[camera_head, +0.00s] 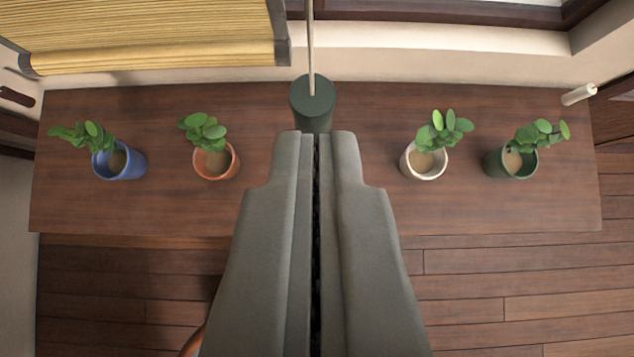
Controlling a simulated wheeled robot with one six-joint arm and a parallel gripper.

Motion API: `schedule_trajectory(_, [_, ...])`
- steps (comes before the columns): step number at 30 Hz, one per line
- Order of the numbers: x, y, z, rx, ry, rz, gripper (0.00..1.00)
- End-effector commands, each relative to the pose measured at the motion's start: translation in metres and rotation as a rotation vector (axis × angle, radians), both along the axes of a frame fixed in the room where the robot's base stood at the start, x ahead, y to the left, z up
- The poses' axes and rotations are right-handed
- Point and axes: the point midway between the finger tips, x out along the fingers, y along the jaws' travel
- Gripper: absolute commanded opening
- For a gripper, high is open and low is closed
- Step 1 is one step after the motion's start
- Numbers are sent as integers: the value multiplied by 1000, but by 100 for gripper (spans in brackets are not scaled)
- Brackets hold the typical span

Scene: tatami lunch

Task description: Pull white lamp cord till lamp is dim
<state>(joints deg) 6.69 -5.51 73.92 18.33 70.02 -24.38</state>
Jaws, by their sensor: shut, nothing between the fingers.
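My gripper (316,138) is shut and empty in the middle of the view, pointing away over the wooden surface. Just beyond its tips is a dark green cylinder (312,98) on a thin, pale cord or rod (311,40) that runs up out of the top of the view. My fingertips overlap the cylinder's lower part in the picture; I cannot tell whether they touch it. A small white cylinder (578,95) shows at the far right near the wall; I cannot tell whether it belongs to a cord. No lamp is visible.
Potted plants stand along the brown wooden surface (310,222): blue pot (128,168) and orange pot (218,168) to the left, white pot (424,168) and green pot (497,165) to the right. A yellow blind (150,35) hangs at upper left. Plank floor (520,285) lies in front.

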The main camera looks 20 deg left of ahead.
Motion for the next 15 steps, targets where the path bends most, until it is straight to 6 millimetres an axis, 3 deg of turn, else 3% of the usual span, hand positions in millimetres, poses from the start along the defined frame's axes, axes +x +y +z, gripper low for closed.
schedule_trajectory(6, [-18,-6,20,0,-2,-1,0])
schedule_trajectory(15, [-23,-7,24,0,-1,0,0])
